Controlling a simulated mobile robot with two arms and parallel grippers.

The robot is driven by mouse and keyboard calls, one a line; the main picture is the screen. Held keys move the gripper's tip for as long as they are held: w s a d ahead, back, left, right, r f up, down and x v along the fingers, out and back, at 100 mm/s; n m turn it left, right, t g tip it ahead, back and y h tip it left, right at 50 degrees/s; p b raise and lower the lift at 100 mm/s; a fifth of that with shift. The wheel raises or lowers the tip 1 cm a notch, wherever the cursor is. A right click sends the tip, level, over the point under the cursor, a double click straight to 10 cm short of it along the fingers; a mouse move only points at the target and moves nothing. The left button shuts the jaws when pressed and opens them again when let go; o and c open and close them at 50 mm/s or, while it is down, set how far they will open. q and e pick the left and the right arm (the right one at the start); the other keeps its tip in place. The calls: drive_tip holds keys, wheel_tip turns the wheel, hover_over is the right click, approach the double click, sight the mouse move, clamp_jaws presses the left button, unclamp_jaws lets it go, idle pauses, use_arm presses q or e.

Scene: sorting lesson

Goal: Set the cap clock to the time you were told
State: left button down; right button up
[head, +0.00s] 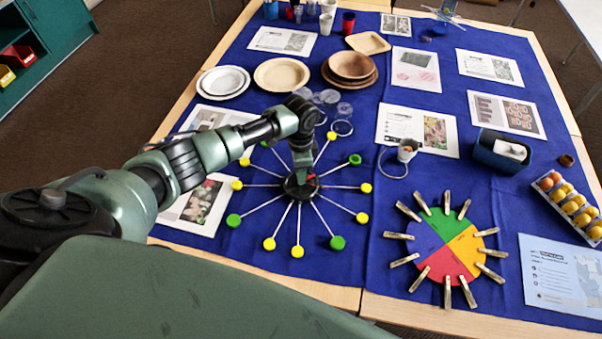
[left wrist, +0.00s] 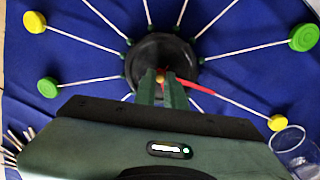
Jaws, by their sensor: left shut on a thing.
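The cap clock has a black round hub (head: 291,193) on the blue cloth, with white sticks running out to yellow and green caps. The hub also shows in the left wrist view (left wrist: 140,55). A thin red hand (left wrist: 205,90) reaches from the centre along a stick toward a yellow cap (left wrist: 277,123) at lower right in that view. My left gripper (left wrist: 161,86) is over the hub, shut on a small brass-coloured knob (left wrist: 161,77) at its centre. My forearm and fingers hide part of the hub and some sticks. My right gripper is not in view.
A coloured wheel with clothespins (head: 442,243) lies to the right. A small cup (head: 407,150) with a ring stands behind it. Clear discs, wooden plates (head: 282,74) and printed sheets lie beyond the clock. A blue box (head: 497,151) stands at right.

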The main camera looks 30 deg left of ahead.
use_arm(q)
drive_tip(key=c, duration=1.5)
unclamp_jaws()
drive_tip(key=r, duration=0.5)
drive_tip(key=r+b, duration=0.1)
drive_tip(key=r, duration=0.1)
drive_tip(key=shift+w+a+r, duration=0.15)
drive_tip(key=shift+w+r, duration=0.1)
drive_tip(key=shift+r, duration=0.15)
